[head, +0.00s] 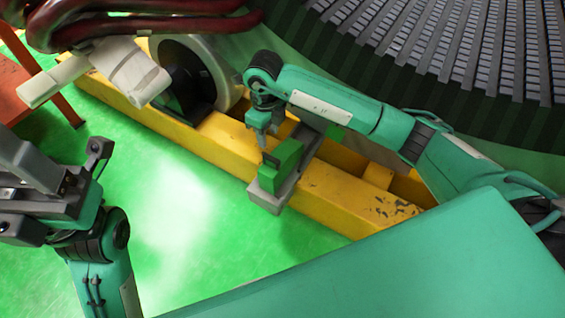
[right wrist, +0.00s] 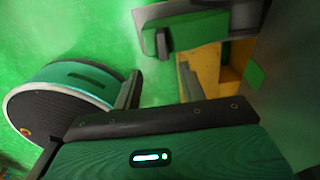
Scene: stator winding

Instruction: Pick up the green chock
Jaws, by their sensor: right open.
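The green chock (head: 287,155) appears to be the bright green block on a grey bar-like support (head: 266,196) beside the yellow frame in the head view. My right gripper (head: 264,132) points down just above and left of the block in that view. In the right wrist view its two fingers (right wrist: 160,88) stand apart with nothing between them. A grey piece with a dark green block (right wrist: 163,41) lies beyond the fingertips there; I cannot tell for sure that it is the chock. My left gripper (head: 95,160) is at the left edge, apart from the block, its jaws unclear.
The yellow frame (head: 225,150) runs diagonally under the work area. The large ribbed stator (head: 450,45) fills the upper right. A grey roller-like part (head: 214,72) and dark red tubes (head: 130,27) are at the upper left. Open green floor (head: 190,215) lies in front.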

